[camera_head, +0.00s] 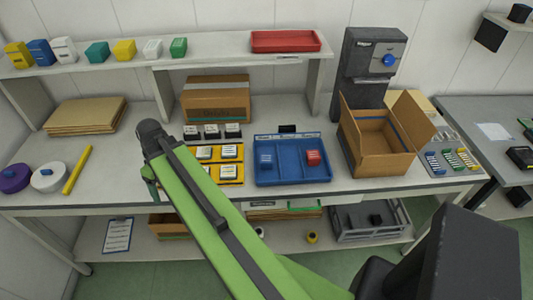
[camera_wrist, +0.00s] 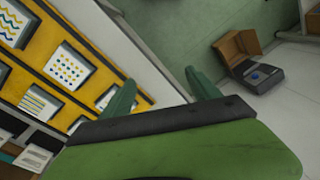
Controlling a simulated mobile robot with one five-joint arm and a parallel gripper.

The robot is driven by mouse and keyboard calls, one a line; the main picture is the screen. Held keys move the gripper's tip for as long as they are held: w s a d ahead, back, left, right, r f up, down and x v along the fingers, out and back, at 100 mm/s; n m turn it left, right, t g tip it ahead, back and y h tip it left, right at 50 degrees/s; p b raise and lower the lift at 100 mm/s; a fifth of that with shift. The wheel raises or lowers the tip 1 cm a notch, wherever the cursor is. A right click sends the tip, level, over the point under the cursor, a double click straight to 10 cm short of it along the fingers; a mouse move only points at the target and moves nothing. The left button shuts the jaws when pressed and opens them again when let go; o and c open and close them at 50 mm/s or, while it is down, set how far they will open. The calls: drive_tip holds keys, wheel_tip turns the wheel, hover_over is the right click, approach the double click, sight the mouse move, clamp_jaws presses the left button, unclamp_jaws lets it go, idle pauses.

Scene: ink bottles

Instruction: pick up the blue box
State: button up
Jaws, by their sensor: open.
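A blue box (camera_head: 41,52) stands on the raised shelf at the far left, between a yellow box and a white box. The wrist view does not show the blue box.
The yellow stamp tray (camera_head: 231,172) lies beside my arm; it fills the left of the wrist view (camera_wrist: 84,50). An open cardboard box (camera_head: 374,145) stands right of the blue tray. A closed carton (camera_head: 215,100) sits under the shelf. Bare bench shows at left.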

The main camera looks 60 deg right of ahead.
drive_tip(key=s+d+r+n+t+y+p, duration=0.1)
drive_tip(key=s+d+r+p, duration=0.3)
drive_tip(key=d, duration=0.7)
drive_tip(key=s+d+r+n+t+p, duration=0.1)
drive_tip(key=s+d+r, duration=0.4)
drive_tip(key=d, duration=0.5)
drive_tip(key=n+t+p, duration=0.2)
drive_tip(key=p, duration=0.2)
approach(267, 158)
drive_tip(key=b+x, duration=1.1)
drive_tip(key=b, duration=0.5)
drive_tip(key=shift+r, duration=0.2)
drive_tip(key=c, duration=1.5)
